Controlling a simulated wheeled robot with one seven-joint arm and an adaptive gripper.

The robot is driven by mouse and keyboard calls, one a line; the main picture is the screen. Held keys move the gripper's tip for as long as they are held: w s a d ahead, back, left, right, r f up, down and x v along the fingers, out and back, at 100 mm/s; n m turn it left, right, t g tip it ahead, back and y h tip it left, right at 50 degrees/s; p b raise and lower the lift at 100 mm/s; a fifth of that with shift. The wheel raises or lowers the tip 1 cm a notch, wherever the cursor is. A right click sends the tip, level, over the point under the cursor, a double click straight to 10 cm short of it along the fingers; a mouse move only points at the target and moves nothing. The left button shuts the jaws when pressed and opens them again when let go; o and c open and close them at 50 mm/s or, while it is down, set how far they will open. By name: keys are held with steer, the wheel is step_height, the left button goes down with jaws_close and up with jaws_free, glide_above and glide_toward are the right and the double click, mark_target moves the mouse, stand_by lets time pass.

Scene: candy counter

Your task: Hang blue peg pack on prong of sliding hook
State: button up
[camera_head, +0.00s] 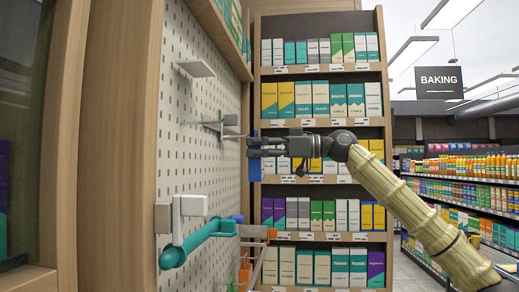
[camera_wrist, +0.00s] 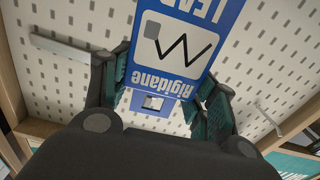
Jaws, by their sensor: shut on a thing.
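My gripper (camera_head: 272,143) is shut on the blue peg pack (camera_head: 255,168), in front of the pegboard in the head view. In the wrist view the blue and white pack (camera_wrist: 178,45) stands between the teal-padded fingers (camera_wrist: 163,92), its "Rigidane" lettering upside down. A square hole (camera_wrist: 153,102) shows in its blue header. A pale hook with a thin prong (camera_head: 213,124) sticks out of the pegboard just left of the pack. In the wrist view a thin prong (camera_wrist: 267,116) lies right of the fingers, apart from the pack. I cannot tell which hook slides.
The perforated pegboard (camera_head: 205,160) fills the left. Shelves of boxes (camera_head: 320,140) stand behind. An aisle is open at right.

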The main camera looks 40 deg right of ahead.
steer(key=shift+s+a+r+b, duration=0.1)
steer(key=shift+a+r+b, duration=0.05)
steer(key=shift+a+b, duration=0.3)
stand_by(0.7)
steer(key=shift+d+b, duration=0.4)
steer(key=shift+b, duration=0.05)
stand_by(0.5)
steer(key=shift+b+x, duration=0.35)
steer(key=shift+x, duration=0.55)
steer(key=shift+d+b, duration=0.15)
steer(key=shift+b, duration=0.2)
stand_by(0.4)
steer(key=shift+b+x, duration=0.3)
steer(key=shift+x, duration=0.55)
stand_by(0.5)
steer(key=shift+s+d, duration=0.1)
steer(key=shift+s, duration=0.05)
steer(key=shift+b, duration=0.4)
stand_by(0.5)
steer(key=shift+a, duration=0.4)
steer(key=shift+d+b, duration=0.1)
steer(key=shift+b, duration=0.2)
